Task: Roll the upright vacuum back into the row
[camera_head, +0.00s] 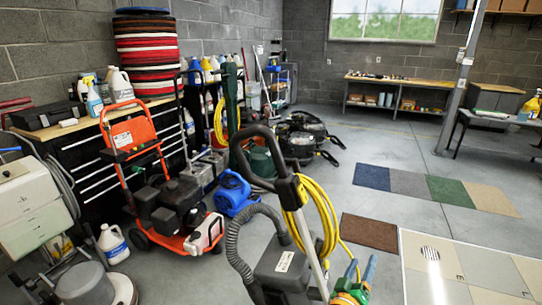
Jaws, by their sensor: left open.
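The upright vacuum (287,268) stands in the near middle, with a black loop handle, a grey tube, a ribbed grey hose and a coiled yellow cord. Its base is cut off by the bottom edge. My left gripper (360,265) shows at the bottom, just right of the vacuum's tube; its two teal fingers are apart and point up, with nothing seen between them. I cannot tell whether it touches the vacuum. The row of machines along the left includes an orange pressure washer (160,190), a blue blower (234,192) and black machines (302,138). My right gripper is not in view.
A floor machine (85,285) and a white jug (113,243) stand at the near left. A brown mat (370,232) and a pale floor panel (440,265) lie to the right. Coloured mats (410,184) lie beyond. Open grey floor surrounds them.

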